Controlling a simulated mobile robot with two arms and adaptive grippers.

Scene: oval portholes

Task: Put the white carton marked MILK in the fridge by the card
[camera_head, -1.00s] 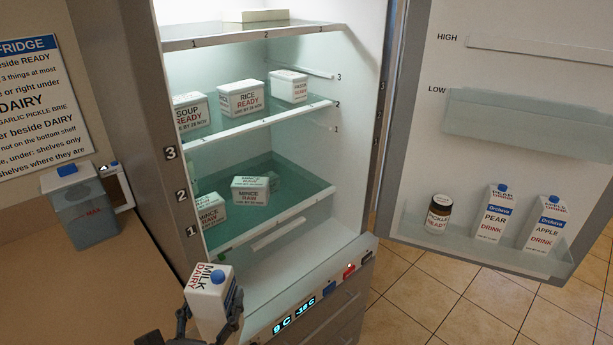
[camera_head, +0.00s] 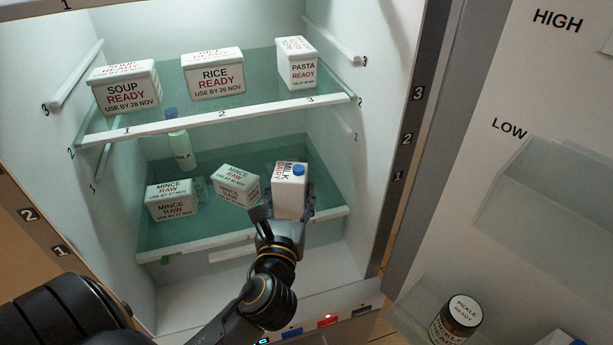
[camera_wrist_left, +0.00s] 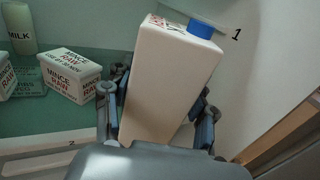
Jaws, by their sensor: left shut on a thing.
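The white carton marked MILK DAIRY with a blue cap (camera_head: 289,184) is inside the fridge, at the right of the lower glass shelf (camera_head: 220,238). My left gripper (camera_head: 285,208) is shut on its sides. In the left wrist view the carton (camera_wrist_left: 165,80) leans between the fingers (camera_wrist_left: 160,115). I cannot tell whether its base touches the shelf. My right gripper is not in view.
The shelf above holds SOUP READY (camera_head: 127,90), RICE READY (camera_head: 213,75) and PASTA READY (camera_head: 297,65) tubs. The fridge's right wall is close to the carton. The open door (camera_head: 530,130) stands right, with a PICKLE jar (camera_head: 456,318) in its lower bin.

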